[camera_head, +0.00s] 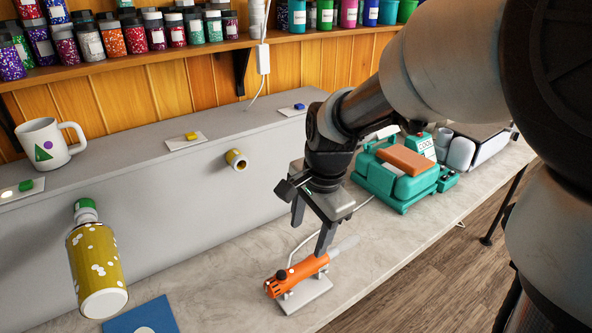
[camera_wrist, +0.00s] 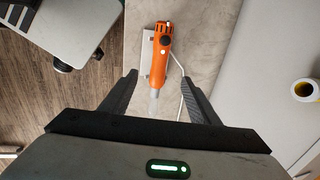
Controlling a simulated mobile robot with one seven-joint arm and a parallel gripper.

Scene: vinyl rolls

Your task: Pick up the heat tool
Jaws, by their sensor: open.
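The heat tool (camera_head: 297,274) is orange with a black knob and a pale nozzle, and lies on a small light stand (camera_head: 307,296) on the bench. A white cord runs from it. My gripper (camera_head: 309,241) is above the tool, pointing down, with its fingers apart and nothing between them. In the wrist view the heat tool (camera_wrist: 157,55) lies ahead of my gripper (camera_wrist: 159,82), its nozzle pointing back between the two fingers. I cannot tell from these views whether a finger touches the tool.
A teal heat press (camera_head: 400,175) stands on the bench at right. A blue sheet (camera_head: 143,318) lies at front left.

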